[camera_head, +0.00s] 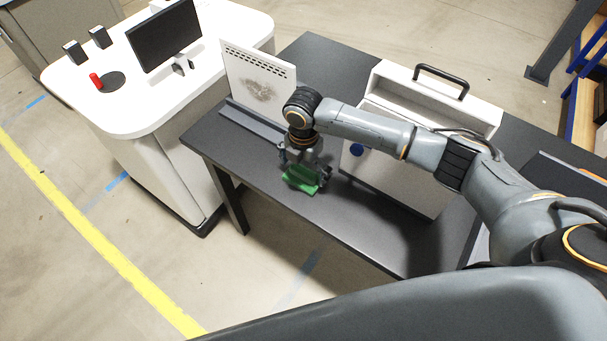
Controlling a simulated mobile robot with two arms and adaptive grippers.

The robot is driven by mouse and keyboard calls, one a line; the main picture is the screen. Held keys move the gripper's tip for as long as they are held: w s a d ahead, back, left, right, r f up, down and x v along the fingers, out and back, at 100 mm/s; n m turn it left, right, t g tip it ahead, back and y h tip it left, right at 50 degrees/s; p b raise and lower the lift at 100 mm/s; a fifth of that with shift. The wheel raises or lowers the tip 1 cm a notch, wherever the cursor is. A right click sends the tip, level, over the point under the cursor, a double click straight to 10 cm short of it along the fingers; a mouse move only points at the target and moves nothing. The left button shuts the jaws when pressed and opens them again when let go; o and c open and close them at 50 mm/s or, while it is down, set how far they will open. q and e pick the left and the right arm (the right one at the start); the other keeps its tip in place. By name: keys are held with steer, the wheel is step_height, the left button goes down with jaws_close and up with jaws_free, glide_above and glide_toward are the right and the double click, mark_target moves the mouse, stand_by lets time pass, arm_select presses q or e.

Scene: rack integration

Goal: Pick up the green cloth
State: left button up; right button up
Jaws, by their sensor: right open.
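The green cloth (301,179) lies folded on the dark table (372,222), close to its front left part. My right gripper (304,172) is directly over the cloth, pointing down, with its fingers around or just above it. The gripper is open. I cannot tell whether the fingers touch the cloth. The gripper and wrist hide the cloth's back part. My left gripper is not in view.
A white panel (258,80) stands upright behind my gripper. A white case with a black handle (441,80) stands to the right, partly behind my arm. A white desk (110,115) with a monitor (164,36) is at the left. The table's front edge is clear.

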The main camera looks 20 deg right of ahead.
steer(key=shift+c, duration=0.4)
steer(key=c, duration=1.1)
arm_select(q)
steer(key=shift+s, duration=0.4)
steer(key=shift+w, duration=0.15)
arm_select(e)
steer(key=shift+r, duration=0.1)
steer(key=shift+r, duration=0.45)
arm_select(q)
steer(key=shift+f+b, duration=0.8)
arm_select(e)
steer(key=s+a+r, duration=0.3)
steer(key=s+r, duration=0.9)
steer(key=s, duration=0.1)
steer(key=shift+s, duration=0.4)
